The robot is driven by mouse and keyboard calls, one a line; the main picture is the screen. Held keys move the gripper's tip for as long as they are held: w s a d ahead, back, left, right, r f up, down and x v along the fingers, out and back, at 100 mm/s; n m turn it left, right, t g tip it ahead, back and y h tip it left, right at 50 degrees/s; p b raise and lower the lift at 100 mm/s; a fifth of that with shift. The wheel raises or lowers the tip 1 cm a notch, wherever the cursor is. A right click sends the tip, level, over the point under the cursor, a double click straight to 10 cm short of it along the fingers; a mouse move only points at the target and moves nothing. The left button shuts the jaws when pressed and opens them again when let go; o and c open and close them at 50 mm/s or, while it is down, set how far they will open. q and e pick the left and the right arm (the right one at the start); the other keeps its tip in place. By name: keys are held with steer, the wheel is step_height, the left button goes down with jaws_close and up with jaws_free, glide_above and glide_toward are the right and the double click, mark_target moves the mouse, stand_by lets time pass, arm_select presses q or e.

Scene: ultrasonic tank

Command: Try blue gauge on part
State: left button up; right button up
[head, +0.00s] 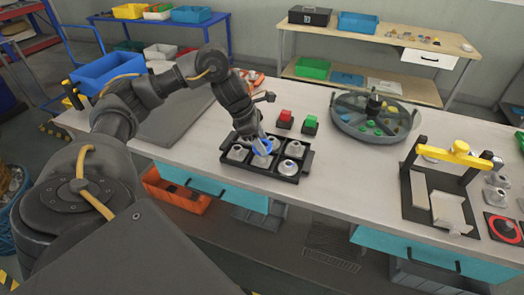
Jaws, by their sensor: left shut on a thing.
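The blue gauge (262,147) is a blue ring at the rear middle of a black compartment tray (277,174) on the bench. My left gripper (260,139) comes down from above and is shut on the ring. A grey metal part (261,161) sits in the compartment just below the ring. I cannot tell whether the ring is around the part's top or just above it. Other metal parts stand in the tray, one at the left (238,152), one at the right (294,149) and one in front (288,168). My right gripper is out of view.
Behind the tray stand a red block (285,116) and a green block (310,121) on dark bases. A round divided dish (345,122) is at the back right. A yellow-topped gate fixture (455,155) and a red-black plate (503,228) stand at the right. The bench between tray and fixture is clear.

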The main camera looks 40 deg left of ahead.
arm_select(q)
steer(key=shift+r, duration=0.45)
steer(key=shift+f, duration=0.1)
steer(key=shift+f+b, duration=0.8)
steer(key=shift+f, duration=0.35)
steer(key=shift+f+b, duration=0.3)
steer(key=shift+r, duration=0.25)
stand_by(1.2)
steer(key=shift+r+p, duration=1.3)
steer(key=shift+p, duration=0.1)
step_height(320, 180, up, 4)
steer(key=p, duration=0.3)
steer(key=shift+p, duration=0.35)
